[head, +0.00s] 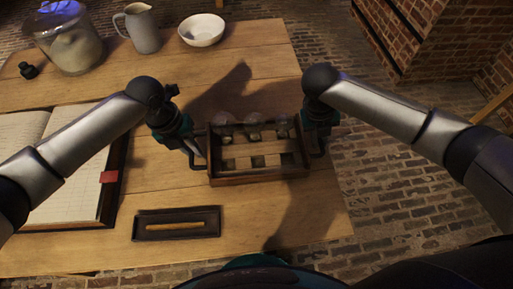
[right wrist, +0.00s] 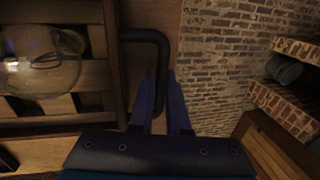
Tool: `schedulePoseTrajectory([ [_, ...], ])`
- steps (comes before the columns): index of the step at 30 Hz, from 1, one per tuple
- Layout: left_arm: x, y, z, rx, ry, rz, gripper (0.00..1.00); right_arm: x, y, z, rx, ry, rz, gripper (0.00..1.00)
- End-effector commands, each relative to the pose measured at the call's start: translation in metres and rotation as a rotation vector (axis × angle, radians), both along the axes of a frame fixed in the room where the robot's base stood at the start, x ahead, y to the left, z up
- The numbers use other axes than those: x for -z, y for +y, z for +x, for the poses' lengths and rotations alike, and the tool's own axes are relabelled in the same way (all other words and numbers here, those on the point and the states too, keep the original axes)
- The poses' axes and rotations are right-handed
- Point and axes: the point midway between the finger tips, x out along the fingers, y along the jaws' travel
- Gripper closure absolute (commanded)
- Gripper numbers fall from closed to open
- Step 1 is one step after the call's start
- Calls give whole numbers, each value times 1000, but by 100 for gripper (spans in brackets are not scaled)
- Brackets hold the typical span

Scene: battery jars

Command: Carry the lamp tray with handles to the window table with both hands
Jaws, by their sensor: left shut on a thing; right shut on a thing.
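The lamp tray (head: 262,178) is a dark wooden tray with slats and square openings, near the table's right edge in the head view. Glass bulbs (head: 253,131) stand along its far side; the near openings look empty. My left gripper (head: 199,160) is shut on the left handle. My right gripper (head: 318,150) is shut on the right handle. In the right wrist view, the gripper fingers (right wrist: 166,105) close around the dark bent handle (right wrist: 146,36), with a glass bulb (right wrist: 40,62) beside it. I cannot tell whether the tray touches the table.
The wooden table (head: 245,225) holds a small dark pen tray (head: 150,234), an open book (head: 88,222), a glass jar (head: 70,42), a grey jug (head: 143,30) and a white bowl (head: 201,30). Brick floor (head: 395,180) lies to the right, with a brick structure (head: 440,40) beyond.

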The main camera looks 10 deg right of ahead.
Motion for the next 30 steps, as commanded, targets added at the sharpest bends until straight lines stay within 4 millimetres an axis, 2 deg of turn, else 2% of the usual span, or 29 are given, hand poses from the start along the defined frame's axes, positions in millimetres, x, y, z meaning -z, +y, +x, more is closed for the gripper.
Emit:
schedulePoseTrajectory([
  [17, -5, 0, 1, -1, -3, -1, 100, -5, 0, 1, 0, -3, 0, 100],
  [30, -35, 0, 1, 0, -2, -1, 100, -35, 0, 1, 1, -2, 0, 100],
])
